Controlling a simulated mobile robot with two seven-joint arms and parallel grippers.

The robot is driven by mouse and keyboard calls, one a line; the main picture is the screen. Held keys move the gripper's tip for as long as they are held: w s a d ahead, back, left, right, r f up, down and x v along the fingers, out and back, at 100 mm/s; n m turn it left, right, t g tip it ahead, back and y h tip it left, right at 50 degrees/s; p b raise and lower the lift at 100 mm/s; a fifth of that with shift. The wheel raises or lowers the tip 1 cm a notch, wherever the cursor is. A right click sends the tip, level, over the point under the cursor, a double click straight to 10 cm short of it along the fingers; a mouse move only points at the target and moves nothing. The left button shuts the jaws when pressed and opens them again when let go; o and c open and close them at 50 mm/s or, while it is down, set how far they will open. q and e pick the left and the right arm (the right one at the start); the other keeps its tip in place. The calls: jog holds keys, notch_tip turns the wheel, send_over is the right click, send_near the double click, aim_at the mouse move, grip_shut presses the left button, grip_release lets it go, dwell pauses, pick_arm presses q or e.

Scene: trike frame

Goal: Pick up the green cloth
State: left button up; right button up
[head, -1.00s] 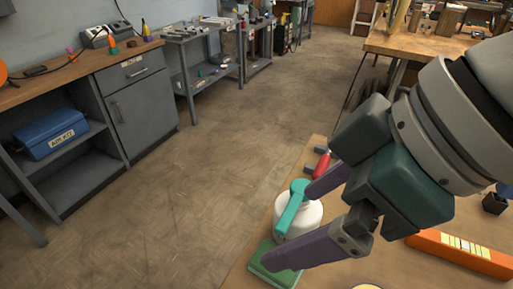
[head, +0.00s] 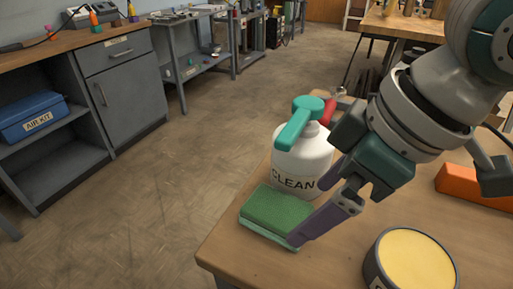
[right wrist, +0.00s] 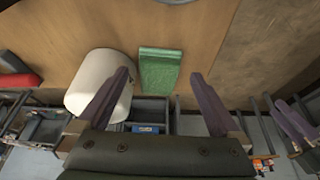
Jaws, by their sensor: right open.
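The green cloth (head: 275,213) lies as a flat folded pad at the table's near left corner, in front of the white spray bottle. It also shows in the right wrist view (right wrist: 160,70), ahead of and between the fingers. My right gripper (head: 311,208) is open and empty beside the cloth, one finger over its right edge in the head view. Contact cannot be told. A purple finger-like shape (right wrist: 290,118) at the right of the wrist view may belong to my left gripper, which the head view does not show.
The white bottle (head: 295,160) with a teal top stands right behind the cloth. A tin with yellow contents (head: 412,262) stands to the right on the wooden table (head: 300,268). A red-handled tool (head: 328,110) and an orange block (head: 470,185) lie farther back. The floor left of the table is clear.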

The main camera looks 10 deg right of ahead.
aim_at(278, 214)
notch_tip(278, 214, down, 3)
jog(key=shift+w+f+b, duration=0.1)
jog(key=shift+b, duration=0.3)
jog(key=shift+w+a+f, duration=0.15)
jog(key=shift+a+f, duration=0.1)
jog(key=shift+f, duration=0.1)
jog(key=c, duration=1.2)
